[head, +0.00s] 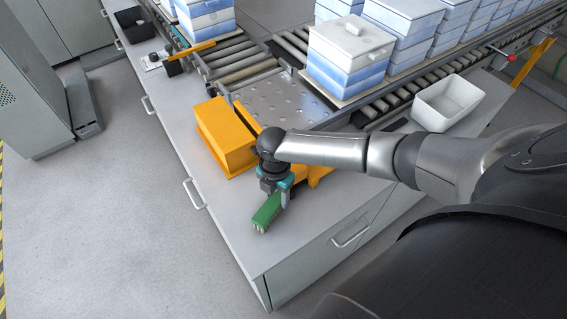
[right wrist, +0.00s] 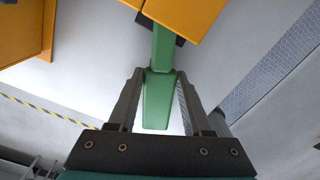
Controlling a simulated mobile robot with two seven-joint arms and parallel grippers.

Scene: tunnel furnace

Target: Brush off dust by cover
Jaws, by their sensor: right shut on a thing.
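My right gripper (head: 275,188) is shut on a green brush (head: 266,212) and holds it over the front counter, bristles toward the front. In the right wrist view the green handle (right wrist: 158,98) lies between the two fingers. A white cover (head: 352,38) with a small knob sits on top of a blue-and-white box stack (head: 345,72) on the conveyor, behind my right arm and apart from the brush. My left gripper is not in view.
An orange box (head: 222,138) stands on the grey counter (head: 235,215) left of my right gripper. A white bin (head: 447,103) stands at the right. A perforated metal plate (head: 280,100) lies before the stack. More box stacks (head: 400,25) line the roller conveyor.

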